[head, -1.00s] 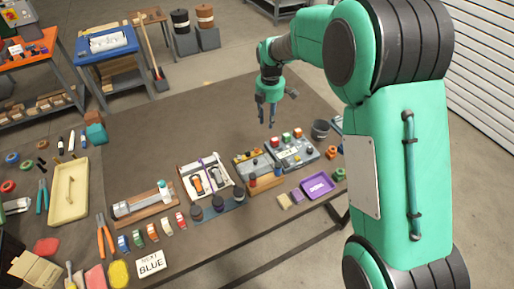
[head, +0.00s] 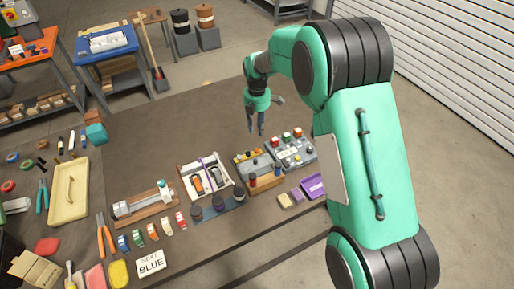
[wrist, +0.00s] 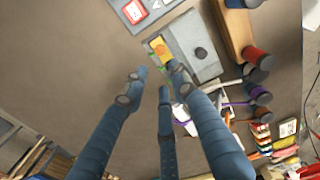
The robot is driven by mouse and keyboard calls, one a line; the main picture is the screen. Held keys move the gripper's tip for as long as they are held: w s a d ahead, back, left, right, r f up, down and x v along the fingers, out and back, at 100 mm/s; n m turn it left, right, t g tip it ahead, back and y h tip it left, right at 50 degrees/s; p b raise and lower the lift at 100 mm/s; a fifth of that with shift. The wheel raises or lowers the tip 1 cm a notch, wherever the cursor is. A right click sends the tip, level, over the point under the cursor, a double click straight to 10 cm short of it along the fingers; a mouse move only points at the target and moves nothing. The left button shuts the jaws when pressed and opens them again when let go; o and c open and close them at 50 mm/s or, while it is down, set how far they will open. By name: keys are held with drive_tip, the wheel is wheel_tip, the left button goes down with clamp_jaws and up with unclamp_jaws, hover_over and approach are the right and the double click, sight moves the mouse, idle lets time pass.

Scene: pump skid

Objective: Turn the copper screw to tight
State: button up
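A grey box (head: 257,168) stands on the brown table in the head view. It carries a yellow plate (head: 247,154) at its back edge. In the wrist view the yellow plate (wrist: 154,43) bears a round orange-copper piece (wrist: 160,49), which looks like the copper screw; its slot and turn cannot be made out. My gripper (head: 256,128) hangs fingers down behind the box, above the table. In the wrist view my gripper (wrist: 157,74) has its fingers spread with nothing between them. The right fingertip shows close below the yellow plate; no contact is clear.
A second grey box with red, white and green buttons (head: 291,153) stands just right. A wooden block with dark and red knobs (head: 265,184) is in front. The table behind is clear.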

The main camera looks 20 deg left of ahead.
sight(257, 151)
wheel_tip(257, 151, down, 13)
drive_tip(key=shift+f+b, duration=0.1)
drive_tip(key=shift+b, duration=0.75)
drive_tip(key=shift+c, duration=0.6)
clamp_jaws()
